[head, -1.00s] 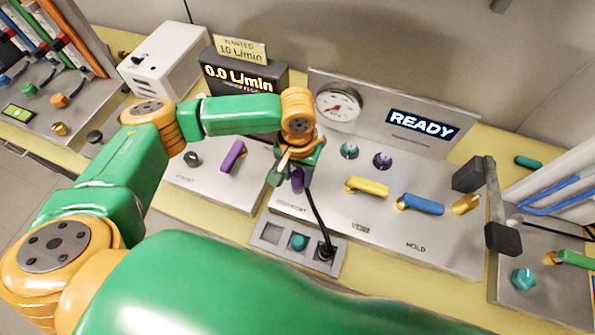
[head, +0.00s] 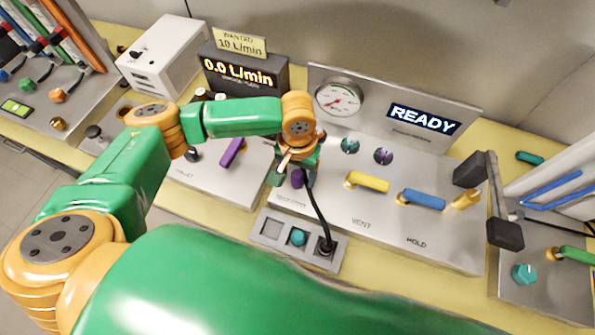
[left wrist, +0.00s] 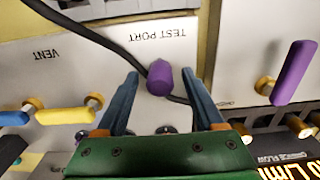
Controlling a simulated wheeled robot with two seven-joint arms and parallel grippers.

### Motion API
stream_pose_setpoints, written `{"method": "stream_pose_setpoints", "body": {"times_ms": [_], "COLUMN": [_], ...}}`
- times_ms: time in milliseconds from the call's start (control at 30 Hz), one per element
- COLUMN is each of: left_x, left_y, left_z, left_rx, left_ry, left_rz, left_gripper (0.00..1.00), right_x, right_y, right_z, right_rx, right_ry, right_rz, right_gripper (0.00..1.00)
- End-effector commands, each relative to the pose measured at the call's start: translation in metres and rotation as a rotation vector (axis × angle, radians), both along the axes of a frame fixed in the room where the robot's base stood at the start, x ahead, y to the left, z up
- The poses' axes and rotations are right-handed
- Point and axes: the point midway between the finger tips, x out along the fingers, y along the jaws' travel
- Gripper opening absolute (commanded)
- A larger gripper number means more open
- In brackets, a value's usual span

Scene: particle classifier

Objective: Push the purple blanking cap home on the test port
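The purple blanking cap (left wrist: 160,78) stands on the grey panel next to the TEST PORT label in the left wrist view. It also shows in the head view (head: 297,179), partly hidden by my left gripper. My left gripper (left wrist: 160,74) is open, with one blue finger on each side of the cap and a gap visible on both sides. The test port itself is hidden under the cap, so I cannot tell how far the cap is seated. My right gripper is not in view.
A black cable (head: 317,212) runs close by the cap to a small tray (head: 262,257) in front. Yellow (head: 368,182) and blue (head: 422,203) levers stand to the right, a purple lever (head: 232,152) to the left. A gauge (head: 338,98) and READY display stand behind.

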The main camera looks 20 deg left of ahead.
Motion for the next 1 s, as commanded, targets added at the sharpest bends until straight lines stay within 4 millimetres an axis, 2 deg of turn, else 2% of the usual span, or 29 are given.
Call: {"method": "stream_pose_setpoints", "body": {"times_ms": [333, 600, 700, 1000], "left_x": [0.0, 0.002, 0.001, 0.0], "left_y": [0.0, -0.001, 0.0, 0.0], "left_z": [0.004, 0.057, 0.068, 0.071], "left_rx": [-0.001, -0.002, -0.001, 0.0], "left_ry": [-0.002, -0.005, -0.003, 0.0], "left_rz": [0.0, 0.0, 0.0, 0.0], "left_gripper": [0.81, 0.81, 0.81, 0.81], "right_x": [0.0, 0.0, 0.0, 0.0], "right_y": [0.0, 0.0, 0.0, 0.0], "right_z": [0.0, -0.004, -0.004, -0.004], "right_rx": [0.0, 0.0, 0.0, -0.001], "right_ry": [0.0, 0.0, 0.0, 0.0], "right_rz": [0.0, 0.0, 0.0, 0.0], "right_gripper": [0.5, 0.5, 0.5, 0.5]}}
